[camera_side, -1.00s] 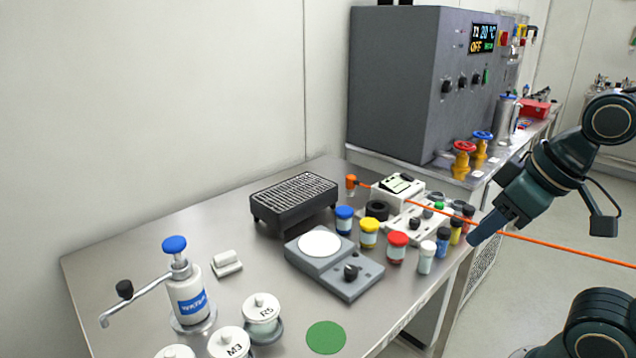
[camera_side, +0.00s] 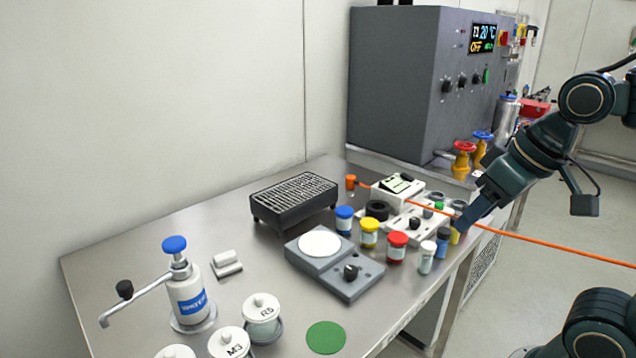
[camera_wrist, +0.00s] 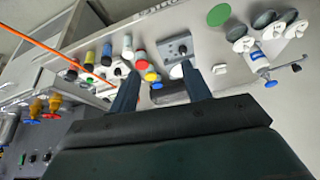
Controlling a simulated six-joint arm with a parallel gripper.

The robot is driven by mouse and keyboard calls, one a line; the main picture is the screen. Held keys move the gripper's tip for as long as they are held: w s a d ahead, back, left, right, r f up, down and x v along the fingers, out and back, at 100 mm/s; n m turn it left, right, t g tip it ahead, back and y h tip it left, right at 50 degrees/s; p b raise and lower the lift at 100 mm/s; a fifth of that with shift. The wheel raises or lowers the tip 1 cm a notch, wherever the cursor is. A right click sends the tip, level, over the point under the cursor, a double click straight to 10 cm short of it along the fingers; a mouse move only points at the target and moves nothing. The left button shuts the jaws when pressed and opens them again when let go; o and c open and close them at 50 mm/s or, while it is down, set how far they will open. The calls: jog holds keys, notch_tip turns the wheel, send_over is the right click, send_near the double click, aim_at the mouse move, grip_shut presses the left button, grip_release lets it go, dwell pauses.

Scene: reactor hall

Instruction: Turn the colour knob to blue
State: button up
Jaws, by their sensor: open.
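My gripper (camera_side: 462,226) is open and empty, above the table's right edge by the small vials. Its two fingers stand apart in the wrist view (camera_wrist: 160,70). A white control panel (camera_side: 398,228) lies behind the red-capped jar, with a dark knob (camera_side: 415,223) and a green button (camera_side: 440,206); the arm and vials hide part of it. A grey device (camera_side: 335,280) with a white disc carries another dark knob (camera_side: 351,271), also in the wrist view (camera_wrist: 183,48). I cannot tell which is the colour knob or where either points.
Jars with blue (camera_side: 344,213), yellow (camera_side: 368,225) and red (camera_side: 397,240) caps crowd the panel. Small vials (camera_side: 426,262) stand near the edge. An orange line (camera_side: 540,245) crosses by my gripper. A black grated block (camera_side: 294,205) stands behind. The table's front middle is freer.

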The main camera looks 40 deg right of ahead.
jog(key=w+d+r+m+g, duration=0.2)
jog(key=w+d+m, duration=0.2)
jog(key=w, duration=0.3)
jog(key=m+g, duration=0.3)
jog(key=m, duration=0.7)
send_over(415, 219)
notch_tip(415, 219, down, 7)
jog(key=shift+f, duration=0.1)
notch_tip(415, 219, down, 14)
jog(key=shift+r, duration=0.25)
jog(key=c, duration=1)
